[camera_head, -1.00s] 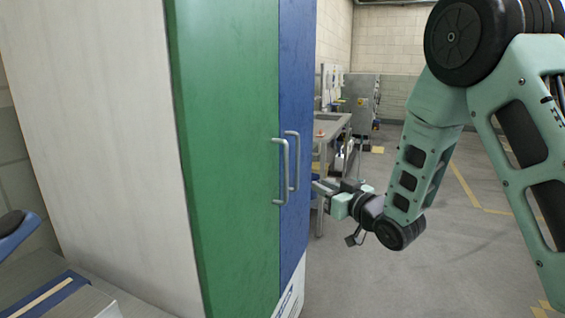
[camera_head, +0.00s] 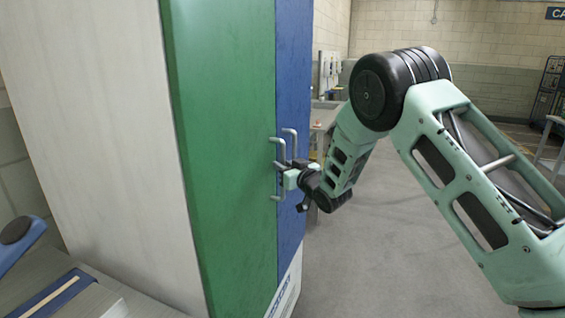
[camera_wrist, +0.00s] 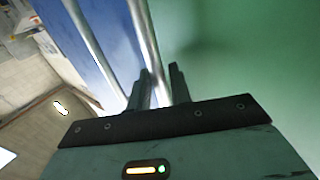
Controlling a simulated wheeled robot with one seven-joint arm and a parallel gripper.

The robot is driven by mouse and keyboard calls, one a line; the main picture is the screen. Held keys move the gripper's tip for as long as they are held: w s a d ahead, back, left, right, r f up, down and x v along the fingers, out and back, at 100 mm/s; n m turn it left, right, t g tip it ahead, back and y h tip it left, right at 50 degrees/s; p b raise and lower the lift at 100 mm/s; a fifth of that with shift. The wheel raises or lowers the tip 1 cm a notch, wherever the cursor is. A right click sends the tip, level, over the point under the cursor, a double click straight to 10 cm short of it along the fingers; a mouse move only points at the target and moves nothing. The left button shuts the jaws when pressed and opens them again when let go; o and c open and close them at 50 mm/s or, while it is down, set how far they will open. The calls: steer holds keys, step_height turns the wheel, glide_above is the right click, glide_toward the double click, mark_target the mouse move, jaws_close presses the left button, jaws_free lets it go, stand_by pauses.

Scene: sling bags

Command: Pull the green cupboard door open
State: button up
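The green cupboard door (camera_head: 225,130) is closed, level with the blue door beside it. Its upright silver handle (camera_head: 277,190) is near its right edge. My gripper (camera_head: 284,171) is at the middle of this handle. In the wrist view, the green door fills the right side, and the handle (camera_wrist: 146,38) runs down between the two dark fingers of my gripper (camera_wrist: 159,84). The fingers are close on both sides of the bar, and it looks shut on it. The lower part of the handle is hidden by my gripper there.
The blue door (camera_head: 293,80) has its own handle (camera_head: 290,143) close to the right of the green one; it also shows in the wrist view (camera_wrist: 95,45). A grey bench (camera_head: 70,285) stands at the lower left. Open floor lies to the right.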

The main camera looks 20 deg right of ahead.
steer(key=shift+w+a, duration=0.15)
steer(key=shift+w, duration=0.2)
jaws_close()
